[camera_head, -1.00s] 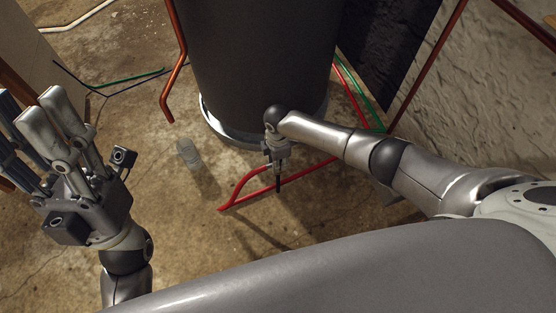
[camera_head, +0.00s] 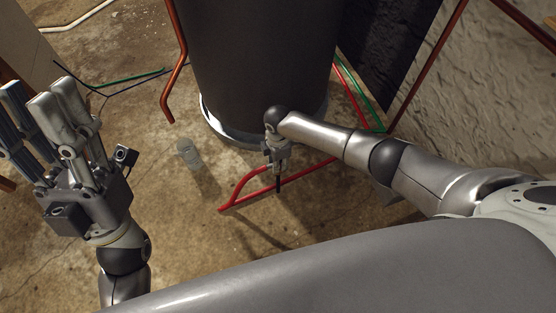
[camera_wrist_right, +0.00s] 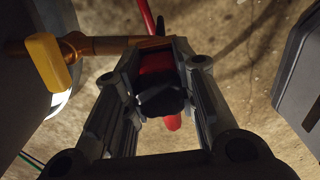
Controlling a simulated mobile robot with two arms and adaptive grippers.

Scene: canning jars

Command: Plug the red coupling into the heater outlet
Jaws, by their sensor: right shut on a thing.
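In the right wrist view the fingers of my right gripper (camera_wrist_right: 160,100) are closed around the red coupling (camera_wrist_right: 156,63), which has a dark part at its near side. The brass outlet (camera_wrist_right: 105,44) with a yellow handle (camera_wrist_right: 50,61) runs from the heater (camera_wrist_right: 18,105) toward the coupling. Whether the outlet's end touches or enters the coupling is hidden. In the head view my right gripper (camera_head: 277,160) is in front of the base of the dark heater (camera_head: 262,65). My left gripper (camera_head: 35,98) is raised at the left, open and empty.
Red hose (camera_head: 250,202) lies bent on the concrete floor below my right gripper. A clear jar-like object (camera_head: 188,154) stands left of it. A copper pipe (camera_head: 168,98) hangs beside the heater. A green hose (camera_head: 362,100) runs along the right wall. The front floor is open.

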